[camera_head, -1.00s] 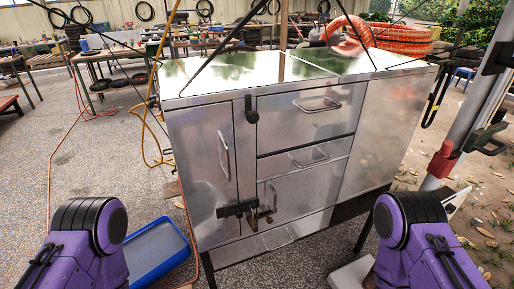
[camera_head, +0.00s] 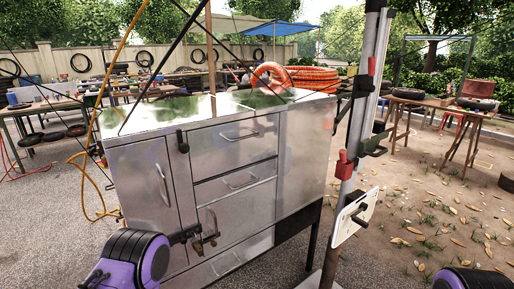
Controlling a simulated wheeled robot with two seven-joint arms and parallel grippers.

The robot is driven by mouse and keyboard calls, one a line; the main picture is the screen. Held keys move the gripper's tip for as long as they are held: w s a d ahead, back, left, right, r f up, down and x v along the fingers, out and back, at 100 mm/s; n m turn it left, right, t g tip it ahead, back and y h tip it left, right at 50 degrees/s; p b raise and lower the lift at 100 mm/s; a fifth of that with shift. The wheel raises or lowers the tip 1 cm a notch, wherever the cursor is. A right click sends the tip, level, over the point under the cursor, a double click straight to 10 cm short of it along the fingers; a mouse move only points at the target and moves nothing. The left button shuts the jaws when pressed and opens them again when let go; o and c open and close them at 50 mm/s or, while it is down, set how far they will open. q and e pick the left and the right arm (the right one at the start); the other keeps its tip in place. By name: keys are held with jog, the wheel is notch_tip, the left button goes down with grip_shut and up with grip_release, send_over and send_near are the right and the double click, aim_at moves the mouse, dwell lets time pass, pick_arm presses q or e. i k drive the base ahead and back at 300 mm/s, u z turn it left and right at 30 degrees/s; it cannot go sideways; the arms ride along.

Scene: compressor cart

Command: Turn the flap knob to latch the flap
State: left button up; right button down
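The metal cabinet cart (camera_head: 300,150) stands left of centre with doors and drawers closed. A dark latch or knob (camera_head: 183,141) sits at the top between the left door (camera_head: 140,180) and the upper drawer. A white plate with a black handle (camera_head: 355,213) is on or beside the pole at right. I cannot tell which of these is the flap knob.
A grey upright pole (camera_head: 360,110) with red and black clamps stands right of the cart. Orange hose coils (camera_head: 315,78) lie behind it. A yellow hose (camera_head: 88,190) hangs at left. Workbenches (camera_head: 430,103) stand at the back right. Leaf-strewn ground at right is mostly open.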

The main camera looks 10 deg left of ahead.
aim_at(184, 148)
jog(key=z, duration=0.55)
jog(key=i, duration=1)
jog(key=u, duration=1.05)
